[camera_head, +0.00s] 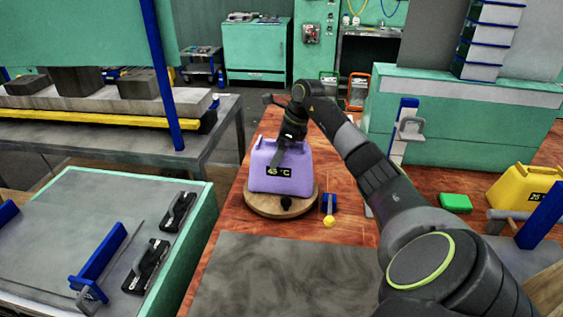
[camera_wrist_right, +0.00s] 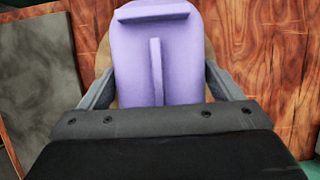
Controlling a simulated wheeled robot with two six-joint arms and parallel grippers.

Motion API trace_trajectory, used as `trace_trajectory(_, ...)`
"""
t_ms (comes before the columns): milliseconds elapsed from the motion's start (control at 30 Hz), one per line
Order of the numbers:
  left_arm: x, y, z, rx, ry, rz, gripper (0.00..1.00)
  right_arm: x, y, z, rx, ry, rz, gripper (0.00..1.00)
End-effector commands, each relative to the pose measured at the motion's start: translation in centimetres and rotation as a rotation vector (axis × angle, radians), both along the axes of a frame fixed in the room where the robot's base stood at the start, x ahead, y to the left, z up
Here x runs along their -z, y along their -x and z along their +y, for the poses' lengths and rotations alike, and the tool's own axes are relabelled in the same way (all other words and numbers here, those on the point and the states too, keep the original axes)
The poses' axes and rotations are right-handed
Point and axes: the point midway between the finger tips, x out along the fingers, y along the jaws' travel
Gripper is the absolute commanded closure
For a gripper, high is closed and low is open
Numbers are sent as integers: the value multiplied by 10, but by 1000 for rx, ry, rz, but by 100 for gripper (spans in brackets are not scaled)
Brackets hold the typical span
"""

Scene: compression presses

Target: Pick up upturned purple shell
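The purple shell (camera_head: 262,176) stands on a round wooden board (camera_head: 310,196), with a dark "45 °C" label on its front. My right gripper (camera_head: 282,150) reaches down over it from above, one finger in front of its face. In the right wrist view the shell (camera_wrist_right: 182,65) shows a ridge and a crossbar, and lies between the two fingers of my right gripper (camera_wrist_right: 160,75). The fingers are spread, with narrow gaps beside the shell's near end. Contact at the fingertips is unclear. My left gripper is not in view.
A blue stand with a yellow knob (camera_head: 329,221) is right of the board. A green block (camera_head: 456,202) and a yellow shell (camera_head: 525,192) are farther right. A grey mat (camera_head: 285,275) lies in front, bare. A blue post with a grey clamp (camera_head: 403,130) stands behind my right arm.

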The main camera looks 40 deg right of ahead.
Motion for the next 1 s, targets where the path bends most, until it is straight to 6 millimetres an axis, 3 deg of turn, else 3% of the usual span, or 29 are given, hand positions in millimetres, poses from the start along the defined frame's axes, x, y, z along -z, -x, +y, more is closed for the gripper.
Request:
trace_trajectory(67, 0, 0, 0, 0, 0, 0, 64, 0, 0, 0, 0, 0, 0, 25)
trace_trajectory(333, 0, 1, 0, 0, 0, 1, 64, -1, 0, 0, 0, 1, -1, 60)
trace_trajectory(667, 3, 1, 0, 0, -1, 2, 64, -9, -1, 0, 0, 2, -3, 61)
trace_trajectory(1000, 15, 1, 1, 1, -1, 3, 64, -74, -1, 0, 0, 2, -5, 61)
